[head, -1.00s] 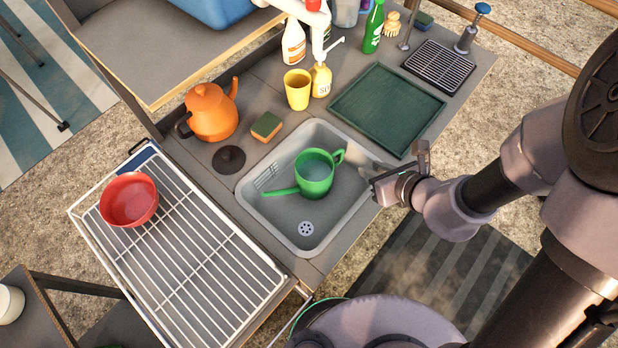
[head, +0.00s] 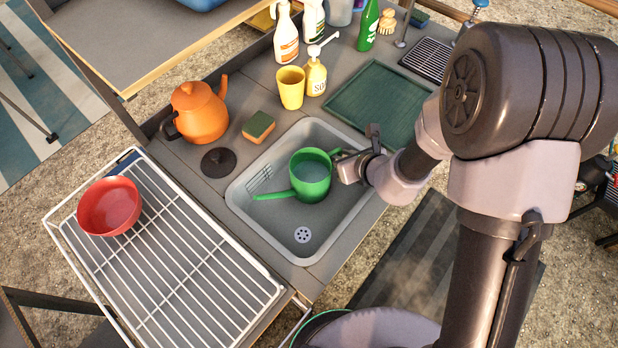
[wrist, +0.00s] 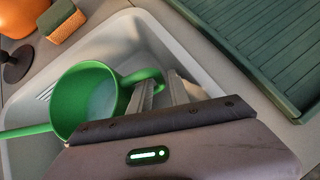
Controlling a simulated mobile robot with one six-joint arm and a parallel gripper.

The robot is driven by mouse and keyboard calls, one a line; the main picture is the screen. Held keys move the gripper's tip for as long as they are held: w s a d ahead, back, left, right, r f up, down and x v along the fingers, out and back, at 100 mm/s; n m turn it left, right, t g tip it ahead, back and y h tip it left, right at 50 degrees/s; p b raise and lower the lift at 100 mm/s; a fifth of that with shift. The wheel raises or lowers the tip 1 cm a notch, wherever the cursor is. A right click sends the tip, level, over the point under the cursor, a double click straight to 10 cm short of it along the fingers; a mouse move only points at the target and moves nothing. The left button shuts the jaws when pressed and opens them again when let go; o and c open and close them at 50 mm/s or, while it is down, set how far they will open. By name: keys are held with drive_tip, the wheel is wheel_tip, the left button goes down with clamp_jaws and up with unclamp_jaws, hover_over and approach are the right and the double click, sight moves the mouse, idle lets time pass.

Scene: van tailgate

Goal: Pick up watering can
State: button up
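The green watering can (head: 311,182) stands upright in the grey sink (head: 262,232), its spout pointing left and its handle on the right. In the wrist view the can (wrist: 84,100) shows its open top and its handle toward my fingers. My gripper (head: 343,163) is at the handle side of the can, over the sink's right rim. In the wrist view its two fingers (wrist: 160,92) are apart beside the handle, with a gap between them. The near finger overlaps the handle in the picture; I cannot tell whether they touch.
A green drainboard (head: 375,103) lies behind the sink. A sponge (head: 258,127), a black lid (head: 219,162) and an orange kettle (head: 200,112) stand to the left. A yellow cup (head: 291,88) and soap bottle (head: 316,76) stand behind. A red bowl (head: 109,206) sits on the wire rack (head: 185,285).

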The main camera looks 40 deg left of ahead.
clamp_jaws()
idle(1.3)
